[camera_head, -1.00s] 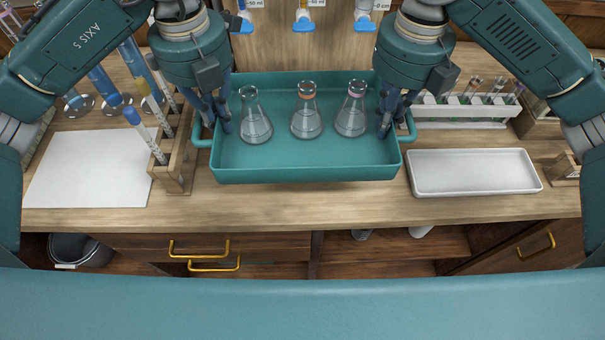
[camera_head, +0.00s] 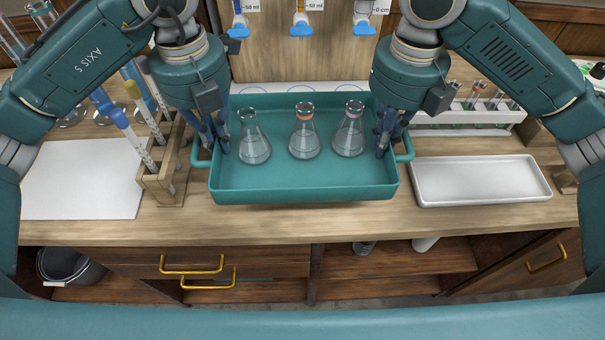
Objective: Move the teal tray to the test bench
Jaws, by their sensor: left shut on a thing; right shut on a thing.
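The teal tray (camera_head: 305,189) is in the middle of the head view, above or on the wooden bench; I cannot tell whether its base touches the top. It carries three conical flasks: a plain one (camera_head: 253,146), one with an orange neck band (camera_head: 304,140) and one with a pinkish neck band (camera_head: 349,138). All three stand upright. My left gripper (camera_head: 214,143) is shut on the tray's left handle. My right gripper (camera_head: 388,141) is shut on the right handle. The fingertips are partly hidden by the gripper bodies.
A wooden rack (camera_head: 167,180) with pipettes stands close to the tray's left. A white sheet (camera_head: 85,180) lies further left. A white shallow tray (camera_head: 480,181) lies close on the right, with a white tube rack (camera_head: 465,122) behind it. Burettes (camera_head: 301,18) hang behind.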

